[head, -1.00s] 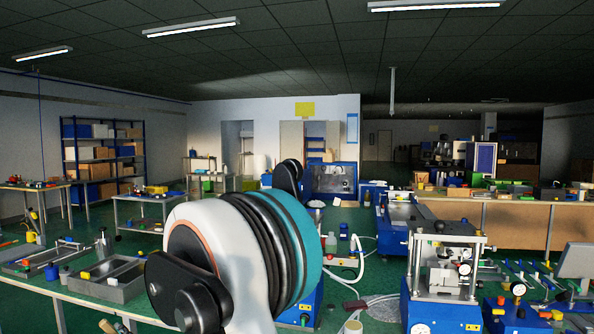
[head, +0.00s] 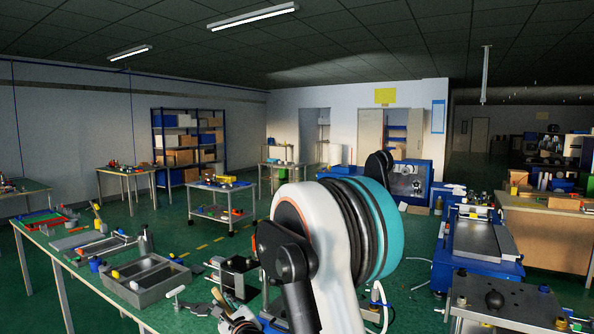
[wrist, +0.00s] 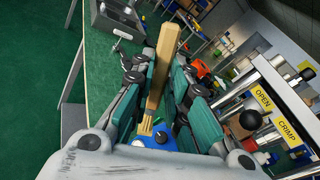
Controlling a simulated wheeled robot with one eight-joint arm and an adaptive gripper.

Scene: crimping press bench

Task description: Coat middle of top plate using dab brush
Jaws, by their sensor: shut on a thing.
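My gripper (wrist: 162,84) is shut on the dab brush (wrist: 166,55), whose pale wooden handle stands up between the teal finger pads in the wrist view. In the head view my gripper is low in the picture, partly cut off and behind my own arm. The press's grey top plate (head: 515,302), with a black knob on it, is at the lower right of the head view, well to the right of my gripper. The press (wrist: 274,97) with OPEN and CRIMP labels stands right of my gripper in the wrist view.
A metal tray (head: 148,283) and small tools lie on the bench at left. A blue-based machine (head: 478,245) stands behind the top plate. A blue part with a white knob (wrist: 161,138) lies below my gripper. Green floor is open beyond the bench.

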